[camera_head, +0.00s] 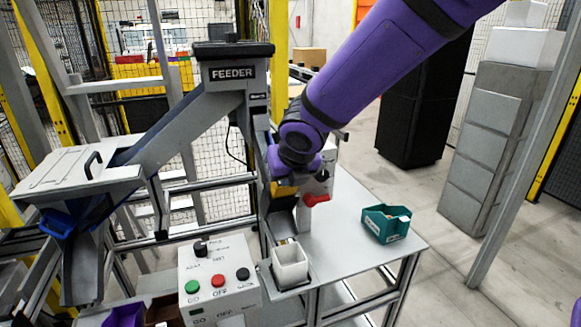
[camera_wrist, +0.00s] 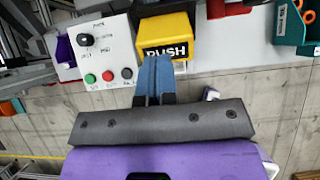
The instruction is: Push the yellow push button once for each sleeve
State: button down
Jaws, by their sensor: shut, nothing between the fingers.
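The yellow push button (camera_wrist: 167,32), marked PUSH, shows in the wrist view just beyond my fingertips. In the head view a small yellow patch, likely the same button (camera_head: 283,189), shows below my wrist, mostly hidden. My gripper (camera_wrist: 153,62) has its blue fingers shut together and empty, with the tips over the button's lower left edge in the picture. I cannot tell whether they touch it. Orange ring-like parts, possibly sleeves, lie in a teal bin (camera_wrist: 283,30); the bin (camera_head: 383,228) also stands on the table's right side in the head view.
A control box (camera_head: 220,262) with green, red and black buttons and a knob stands left of an open white container (camera_head: 290,264). A red part (camera_head: 317,199) sits beside my wrist. The grey feeder (camera_head: 233,50) rises behind. The grey tabletop (camera_head: 345,255) is clear before the bin.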

aim_at(281, 195)
jog(key=shift+w+f, duration=0.25)
jog(key=shift+f, duration=0.15)
jog(key=shift+x, duration=1.35)
jog(key=shift+s, duration=0.1)
